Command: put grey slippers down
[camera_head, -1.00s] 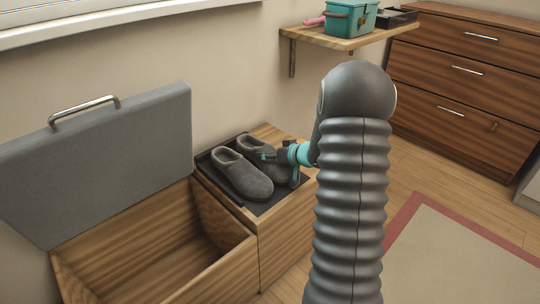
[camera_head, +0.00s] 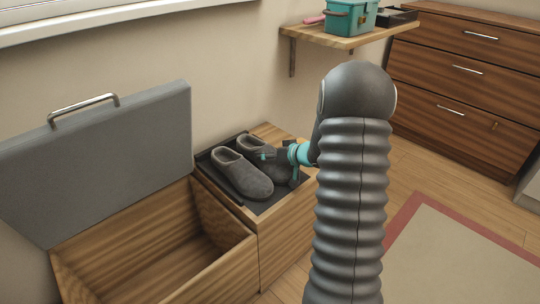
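The pair of grey slippers sits on a black tray (camera_head: 264,208) on top of a wooden cabinet. The left slipper (camera_head: 240,174) lies flat on the tray with its toe towards me. The right slipper (camera_head: 254,144) is beside it and partly covered by my gripper. My gripper (camera_head: 267,156), dark with teal parts, is at the right slipper's near side. Its fingers are small and overlap the dark slipper, so I cannot tell whether they are closed on it.
An open wooden chest (camera_head: 150,258) with a raised grey padded lid (camera_head: 110,160) stands left of the cabinet. A wall shelf (camera_head: 345,38) with a teal box (camera_head: 350,18) is above. A drawer chest (camera_head: 465,85) and a rug (camera_head: 455,262) are at right.

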